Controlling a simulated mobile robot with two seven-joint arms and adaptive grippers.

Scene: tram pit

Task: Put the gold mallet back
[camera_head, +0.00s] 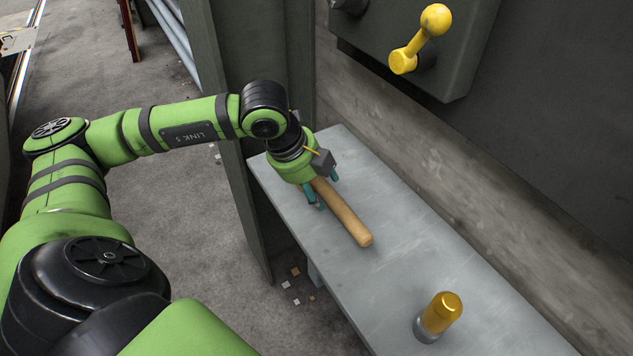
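A light wooden handle (346,215) lies on the grey metal bench (384,270). Its far end runs under my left gripper, so any head there is hidden. My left gripper (322,188) points down over the handle, with one teal finger on each side of it. I cannot tell whether the fingers touch the wood. A gold cylinder (442,312) on a grey metal base stands nearly upright on the near part of the bench, apart from the gripper. I cannot tell whether it belongs to a mallet. My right gripper is not in view.
A dark post (232,130) stands close to my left wrist at the bench's left. A grey box with a yellow lever (420,42) hangs on the wall above the bench. Small paper-like scraps (293,285) lie on the floor. The bench between handle and gold cylinder is clear.

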